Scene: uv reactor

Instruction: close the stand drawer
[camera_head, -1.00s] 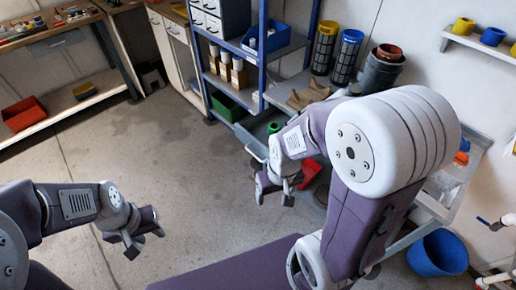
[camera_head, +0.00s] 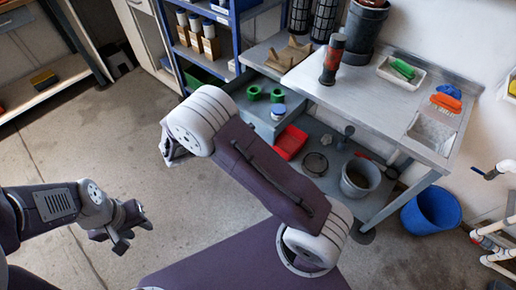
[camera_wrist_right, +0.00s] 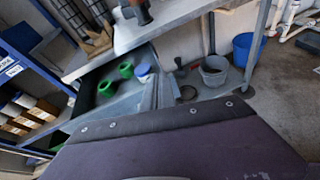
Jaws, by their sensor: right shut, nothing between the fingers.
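The stand drawer (camera_head: 262,122) is pulled out from under the left part of the grey metal stand. It holds green round parts (camera_head: 254,93) and a blue-and-white piece (camera_head: 278,112). The open drawer also shows in the right wrist view (camera_wrist_right: 107,107). My right gripper (camera_head: 173,152) is mostly hidden behind my arm's pale joint. It is shut and empty, left of the drawer and apart from it in the picture. My left gripper (camera_head: 132,236) is open and empty over the floor at the lower left, far from the drawer.
A blue shelf unit (camera_head: 234,45) stands left of the stand. The stand top (camera_head: 375,98) carries a red-and-black cylinder (camera_head: 333,60) and trays. A red bin (camera_head: 291,142) and grey bucket (camera_head: 360,178) sit on its lower shelf. A blue bucket (camera_head: 432,210) stands at right. Floor at left is clear.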

